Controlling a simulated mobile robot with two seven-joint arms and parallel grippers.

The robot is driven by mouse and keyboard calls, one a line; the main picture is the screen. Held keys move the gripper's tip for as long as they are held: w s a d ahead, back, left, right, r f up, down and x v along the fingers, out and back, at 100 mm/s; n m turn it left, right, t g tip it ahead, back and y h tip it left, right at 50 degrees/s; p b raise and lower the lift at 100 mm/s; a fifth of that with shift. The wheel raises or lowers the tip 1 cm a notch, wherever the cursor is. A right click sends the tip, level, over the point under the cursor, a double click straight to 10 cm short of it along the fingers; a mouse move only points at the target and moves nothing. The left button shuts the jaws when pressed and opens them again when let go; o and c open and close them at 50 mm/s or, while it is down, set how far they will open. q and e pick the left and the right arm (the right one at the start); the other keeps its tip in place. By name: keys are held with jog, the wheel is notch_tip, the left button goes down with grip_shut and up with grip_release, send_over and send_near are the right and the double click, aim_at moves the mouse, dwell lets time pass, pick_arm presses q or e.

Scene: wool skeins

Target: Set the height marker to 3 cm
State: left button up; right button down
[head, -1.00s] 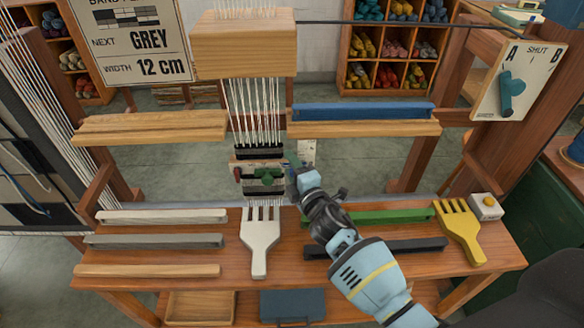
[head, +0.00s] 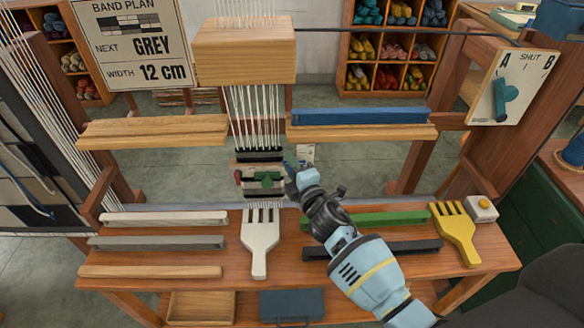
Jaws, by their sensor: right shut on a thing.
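The woven band (head: 259,155), dark and pale stripes, hangs under the white warp threads at the middle of the loom. My right gripper (head: 291,168) reaches in from the lower right to the right side of this band. It is shut on a small part there, seemingly the height marker, which its fingers mostly hide. Any scale marks are too small to read. My left gripper is not in view.
A white fork-like beater (head: 260,245) and a yellow one (head: 457,235) lie on the wooden bench. Several bars lie beside them, including green (head: 377,218) and black (head: 400,248) ones near my right arm. A lever board (head: 512,87) stands at right.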

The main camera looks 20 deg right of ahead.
jog(key=shift+r, duration=0.55)
jog(key=c, duration=1.1)
grip_release()
jog(key=shift+c, duration=0.2)
jog(key=s, duration=0.7)
jog(key=shift+s+d+p, duration=0.4)
jog(key=shift+d, duration=0.05)
jog(key=shift+s+f, duration=0.1)
